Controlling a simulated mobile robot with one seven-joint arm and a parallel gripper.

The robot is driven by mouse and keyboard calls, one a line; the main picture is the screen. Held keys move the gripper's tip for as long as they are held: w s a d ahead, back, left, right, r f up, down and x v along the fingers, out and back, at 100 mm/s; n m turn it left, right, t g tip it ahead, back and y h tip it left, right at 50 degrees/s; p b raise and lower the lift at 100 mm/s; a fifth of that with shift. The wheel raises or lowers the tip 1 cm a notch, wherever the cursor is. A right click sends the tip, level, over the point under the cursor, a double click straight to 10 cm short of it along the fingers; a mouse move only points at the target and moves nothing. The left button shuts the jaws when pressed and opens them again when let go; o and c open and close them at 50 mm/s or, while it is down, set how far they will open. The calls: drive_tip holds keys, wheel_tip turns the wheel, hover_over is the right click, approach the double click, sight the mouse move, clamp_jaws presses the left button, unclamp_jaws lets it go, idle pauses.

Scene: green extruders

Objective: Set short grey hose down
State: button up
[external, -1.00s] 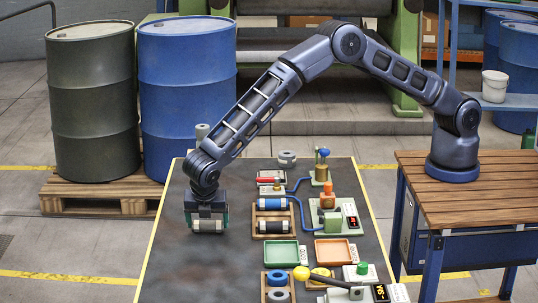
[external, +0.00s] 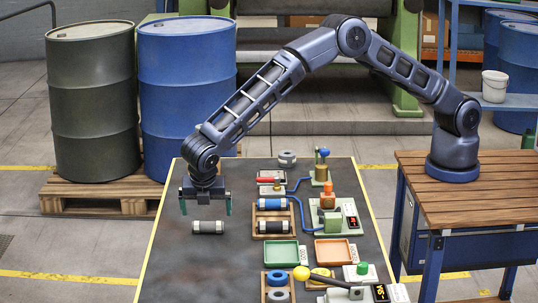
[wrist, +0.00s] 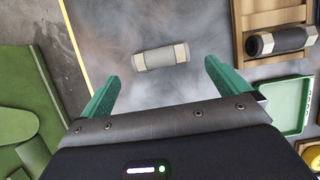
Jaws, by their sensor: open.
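The short grey hose (external: 208,227) lies on its side on the dark table mat, toward the left edge, its long axis running left to right. In the wrist view the hose (wrist: 160,57) is a pale grey cylinder with light angular end fittings. My gripper (external: 206,208) is just above and behind the hose, with its green fingers spread wide. In the wrist view the gripper (wrist: 161,75) is empty, and the hose lies beyond the fingertips, apart from both.
A wooden tray (external: 257,222) with a blue and a black hose stands just right of the gripper. A green tray (external: 280,252) and an orange tray (external: 335,252) lie in front. The mat (external: 195,265) in front of the hose is clear.

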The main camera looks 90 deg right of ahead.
drive_tip(key=v, duration=0.6)
drive_tip(key=shift+r, duration=0.3)
wheel_tip(320, 180, up, 8)
drive_tip(key=m, duration=0.2)
hover_over(214, 222)
drive_tip(key=s+d+r+m+y, duration=0.1)
drive_tip(key=s+d+r, duration=0.2)
drive_tip(key=d+r, duration=0.15)
drive_tip(key=s+d+r+m, duration=0.1)
drive_tip(key=s+d+r, duration=0.15)
drive_tip(key=r, duration=0.25)
drive_tip(key=s+d+r+m+t+y, duration=0.2)
drive_tip(key=s+d+r+m, duration=0.3)
drive_tip(key=s+d+r, duration=0.8)
drive_tip(key=s+d+r+m, duration=0.15)
drive_tip(key=s+d, duration=0.25)
drive_tip(key=s, duration=0.6)
drive_tip(key=s+d+m, duration=0.3)
drive_tip(key=s+d, duration=0.1)
drive_tip(key=s, duration=0.5)
drive_tip(key=s+d+f+m+t, duration=0.1)
drive_tip(key=s+f+m, duration=0.1)
drive_tip(key=s, duration=0.6)
drive_tip(key=s+d+f+m+t+y, duration=0.1)
drive_tip(key=s+d+f+m, duration=0.1)
drive_tip(key=s, duration=0.6)
drive_tip(key=shift+s+d+f+t, duration=0.15)
drive_tip(key=shift+d+f+t, duration=0.15)
drive_tip(key=shift+f, duration=0.25)
drive_tip(key=shift+m, duration=0.25)
